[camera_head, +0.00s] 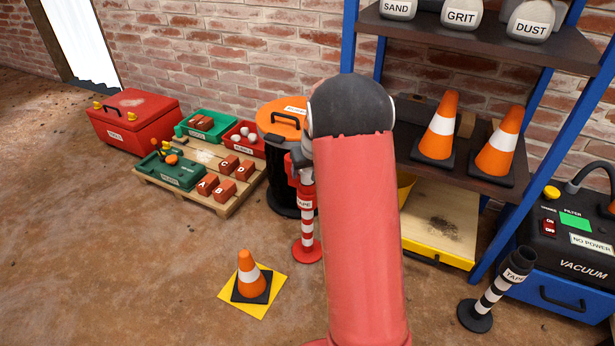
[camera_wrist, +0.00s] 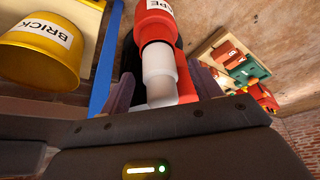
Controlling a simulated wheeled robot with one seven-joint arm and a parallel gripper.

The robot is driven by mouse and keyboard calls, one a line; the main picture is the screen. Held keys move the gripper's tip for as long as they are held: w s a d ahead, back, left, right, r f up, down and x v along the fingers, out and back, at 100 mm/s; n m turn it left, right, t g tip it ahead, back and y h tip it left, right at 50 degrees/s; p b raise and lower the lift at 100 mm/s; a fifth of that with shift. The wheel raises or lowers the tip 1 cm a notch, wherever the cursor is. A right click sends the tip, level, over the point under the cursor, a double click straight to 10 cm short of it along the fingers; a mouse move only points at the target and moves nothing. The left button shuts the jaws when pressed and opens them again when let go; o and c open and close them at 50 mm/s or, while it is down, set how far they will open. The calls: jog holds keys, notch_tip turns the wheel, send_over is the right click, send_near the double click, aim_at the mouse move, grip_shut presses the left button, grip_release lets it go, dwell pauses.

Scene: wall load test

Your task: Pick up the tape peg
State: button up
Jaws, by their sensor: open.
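A red-and-white striped tape peg (camera_head: 307,228) with a TAPE label stands upright on its round red base, left of my arm. In the wrist view the peg (camera_wrist: 158,62) shows its red labelled part and white parts between my fingers. My gripper (camera_wrist: 165,88) is open, with one dark finger on each side of the peg; I cannot tell whether either touches it. In the head view my gripper (camera_head: 297,158) is at the peg's upper end, partly hidden by my arm. A second TAPE peg (camera_head: 495,290), black and white, stands at the lower right.
A black bin with an orange lid (camera_head: 283,118) stands close behind the striped peg. A small cone (camera_head: 249,274) sits on a yellow square at front left. The blue-framed shelf (camera_head: 476,176) and vacuum (camera_head: 570,245) are at right.

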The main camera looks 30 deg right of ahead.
jog(key=shift+x, duration=1.1)
jog(key=c, duration=1.1)
notch_tip(320, 180, up, 20)
jog(key=p, duration=0.3)
